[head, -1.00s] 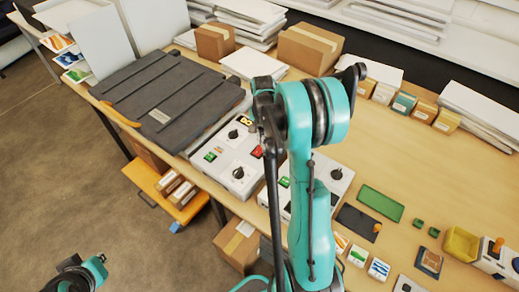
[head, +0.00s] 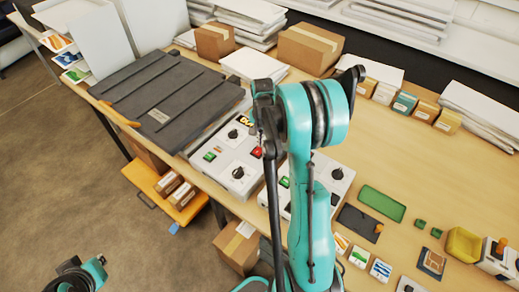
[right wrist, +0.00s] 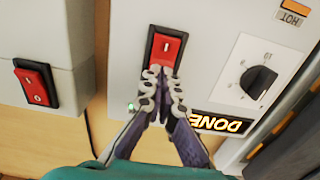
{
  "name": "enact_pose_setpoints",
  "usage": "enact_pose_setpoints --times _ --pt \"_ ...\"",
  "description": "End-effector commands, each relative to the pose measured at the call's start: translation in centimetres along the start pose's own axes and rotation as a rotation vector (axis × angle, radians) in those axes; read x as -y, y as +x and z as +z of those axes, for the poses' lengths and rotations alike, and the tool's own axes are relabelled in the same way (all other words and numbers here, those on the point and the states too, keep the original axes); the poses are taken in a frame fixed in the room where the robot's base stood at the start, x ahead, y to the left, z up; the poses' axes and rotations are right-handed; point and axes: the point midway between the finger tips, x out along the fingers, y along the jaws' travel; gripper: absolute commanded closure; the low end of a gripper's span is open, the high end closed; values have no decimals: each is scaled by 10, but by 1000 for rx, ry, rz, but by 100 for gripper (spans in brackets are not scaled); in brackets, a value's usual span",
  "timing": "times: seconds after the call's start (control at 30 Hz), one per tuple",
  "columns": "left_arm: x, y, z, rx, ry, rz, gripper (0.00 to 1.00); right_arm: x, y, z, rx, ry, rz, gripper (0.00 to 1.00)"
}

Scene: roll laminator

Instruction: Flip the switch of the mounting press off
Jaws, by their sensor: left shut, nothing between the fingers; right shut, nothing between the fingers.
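The mounting press has a dark ribbed lid (head: 170,98) and a pale control panel (head: 212,172) with knobs and a lit display. Its red rocker switch (head: 256,152) sits near the panel's right edge; in the right wrist view the switch (right wrist: 165,49) is large, in a black frame, with a white mark. My right gripper (right wrist: 163,74) is shut and empty, its fingertips at the lower edge of the switch; I cannot tell if they touch. My right arm hides the gripper in the head view. My left gripper (head: 82,276) is shut and empty, low over the floor at bottom left.
A second pale unit (head: 325,166) stands close to the right, with its own red switch (right wrist: 36,87). Cartons (head: 310,46) and paper stacks stand behind.

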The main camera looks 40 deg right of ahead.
Motion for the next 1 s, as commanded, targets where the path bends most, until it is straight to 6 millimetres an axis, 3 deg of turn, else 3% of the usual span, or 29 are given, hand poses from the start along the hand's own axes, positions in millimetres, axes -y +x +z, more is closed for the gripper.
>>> enact_pose_setpoints --times 0.37,1.0 --pt "0 -1 -1 0 0 0 100 0 -3 0 0 0 0 100" --pt "0 -29 -21 0 0 0 100 0 -56 0 0 0 0 100"
